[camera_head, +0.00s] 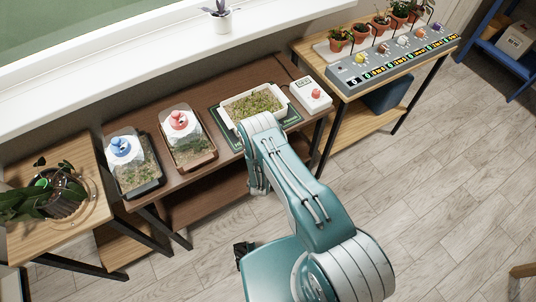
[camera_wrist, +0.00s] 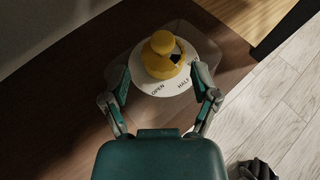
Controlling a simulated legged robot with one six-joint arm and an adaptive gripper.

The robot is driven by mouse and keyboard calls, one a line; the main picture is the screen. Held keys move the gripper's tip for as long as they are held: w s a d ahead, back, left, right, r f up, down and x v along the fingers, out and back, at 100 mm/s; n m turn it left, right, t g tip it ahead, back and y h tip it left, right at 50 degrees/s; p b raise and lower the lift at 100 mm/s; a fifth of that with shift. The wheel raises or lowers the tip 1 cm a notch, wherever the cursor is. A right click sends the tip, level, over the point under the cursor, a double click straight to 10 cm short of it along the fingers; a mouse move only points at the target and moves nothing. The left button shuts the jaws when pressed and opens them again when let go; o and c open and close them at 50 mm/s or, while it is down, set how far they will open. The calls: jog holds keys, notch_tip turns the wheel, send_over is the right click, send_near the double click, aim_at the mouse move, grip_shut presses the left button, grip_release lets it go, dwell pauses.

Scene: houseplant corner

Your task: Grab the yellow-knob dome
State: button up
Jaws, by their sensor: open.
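The yellow-knob dome shows in the wrist view, with its yellow knob (camera_wrist: 163,55) on a white disc (camera_wrist: 190,82) marked OPEN and HALF. Its clear cover (camera_wrist: 118,58) is faint against a dark brown wooden surface (camera_wrist: 60,105). My gripper (camera_wrist: 160,82) is open, with one finger on each side of the disc and the knob between and slightly beyond the tips. I cannot tell whether the fingers touch the dome. In the head view I cannot make out this dome or my gripper; my arm covers part of the scene.
A blue-knob dome (camera_head: 121,148) and a red-knob dome (camera_head: 178,122) cover trays on the brown table (camera_head: 230,160). An uncovered seedling tray (camera_head: 236,118) and a white box with a red button (camera_head: 312,95) stand to the right. Potted plants and a knob panel (camera_head: 395,60) are farther right.

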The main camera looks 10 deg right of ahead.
jog(key=x, duration=0.4)
jog(key=shift+w+d+f, duration=0.2)
jog(key=shift+d+f, duration=0.1)
jog(key=shift+d, duration=0.05)
jog(key=shift+w+f, duration=0.15)
jog(key=shift+w, duration=0.3)
